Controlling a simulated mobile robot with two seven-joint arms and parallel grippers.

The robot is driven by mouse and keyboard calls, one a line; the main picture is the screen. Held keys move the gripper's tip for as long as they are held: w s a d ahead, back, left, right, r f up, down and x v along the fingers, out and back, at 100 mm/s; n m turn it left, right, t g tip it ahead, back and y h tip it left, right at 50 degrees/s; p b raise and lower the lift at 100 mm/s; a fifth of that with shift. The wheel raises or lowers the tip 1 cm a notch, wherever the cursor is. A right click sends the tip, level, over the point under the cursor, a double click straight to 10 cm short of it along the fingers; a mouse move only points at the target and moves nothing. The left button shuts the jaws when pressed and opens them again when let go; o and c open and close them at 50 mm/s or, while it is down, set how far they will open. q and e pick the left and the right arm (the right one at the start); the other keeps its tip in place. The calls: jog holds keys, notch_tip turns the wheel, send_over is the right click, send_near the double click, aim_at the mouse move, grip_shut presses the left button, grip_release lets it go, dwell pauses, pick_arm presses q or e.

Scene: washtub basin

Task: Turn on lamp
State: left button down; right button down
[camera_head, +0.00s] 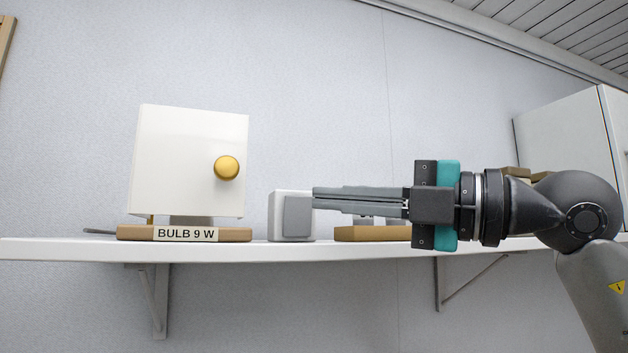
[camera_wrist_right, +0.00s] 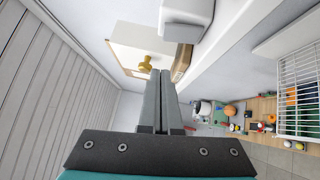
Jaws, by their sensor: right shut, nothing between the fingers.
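A white box-shaped lamp (camera_head: 188,150) with a round gold knob (camera_head: 227,167) stands on a wooden base labelled "BULB 9 W" (camera_head: 186,233), on a white shelf. The gold knob also shows in the right wrist view (camera_wrist_right: 145,63). A white switch box with a grey rocker (camera_head: 297,216) stands on the shelf to the right of the lamp. My right gripper (camera_head: 316,198) is shut and empty, level, pointing left. In the head view its tips overlap the right edge of the switch box; whether they touch it cannot be told. My left gripper is not in view.
The white shelf (camera_head: 60,248) runs across on metal brackets. Another wooden base (camera_head: 372,233) stands behind or below my right gripper, partly hidden. A white cabinet (camera_head: 565,135) is at the right. Free air lies above the switch box.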

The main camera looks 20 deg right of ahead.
aim_at(298, 216)
jog(key=shift+w+a+r+p, duration=0.1)
jog(key=shift+w+a+p, duration=0.15)
jog(key=shift+w, duration=0.55)
jog(key=shift+w+a+r+p, duration=0.15)
jog(key=shift+w+p, duration=0.15)
jog(key=shift+w, duration=0.55)
jog(key=shift+w+a+r+p, duration=0.1)
jog(key=shift+w+a+p, duration=0.15)
jog(key=shift+w, duration=0.55)
jog(key=shift+r, duration=0.1)
